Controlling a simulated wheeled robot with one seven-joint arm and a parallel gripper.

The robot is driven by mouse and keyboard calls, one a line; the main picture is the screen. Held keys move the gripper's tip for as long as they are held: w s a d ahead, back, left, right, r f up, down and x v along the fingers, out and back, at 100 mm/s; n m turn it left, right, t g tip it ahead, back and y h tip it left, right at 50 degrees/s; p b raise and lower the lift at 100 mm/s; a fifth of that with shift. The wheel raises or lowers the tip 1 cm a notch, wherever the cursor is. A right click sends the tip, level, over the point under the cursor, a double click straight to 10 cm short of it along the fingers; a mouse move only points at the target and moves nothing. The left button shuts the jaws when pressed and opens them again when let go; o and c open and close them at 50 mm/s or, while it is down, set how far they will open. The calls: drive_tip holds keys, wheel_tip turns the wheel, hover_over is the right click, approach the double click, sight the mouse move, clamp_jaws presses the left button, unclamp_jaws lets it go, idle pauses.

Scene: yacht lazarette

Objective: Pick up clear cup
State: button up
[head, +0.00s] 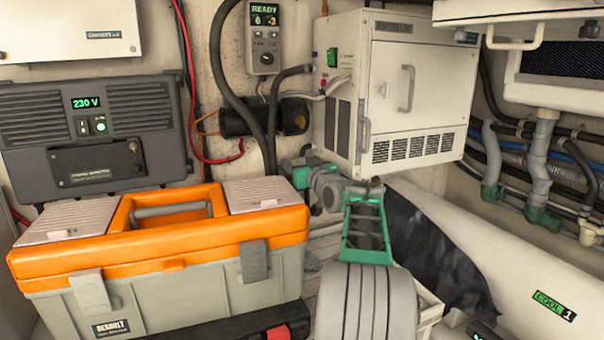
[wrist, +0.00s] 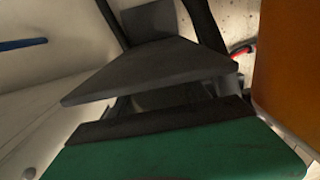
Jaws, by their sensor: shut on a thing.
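In the wrist view my gripper (wrist: 168,101) shows its green body along the bottom edge and dark jaw parts above it. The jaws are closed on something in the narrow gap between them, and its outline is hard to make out. A clear cup cannot be told apart from the background in either view. In the head view my grey and green arm reaches away from me, between the orange toolbox and the white bench, and its far end is partly hidden.
A grey toolbox with an orange lid (head: 160,245) stands close on the left. Dark cloth (head: 435,255) hangs over the white casing (head: 500,265) at the right.

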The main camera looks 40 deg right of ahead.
drive_tip(key=c, duration=0.6)
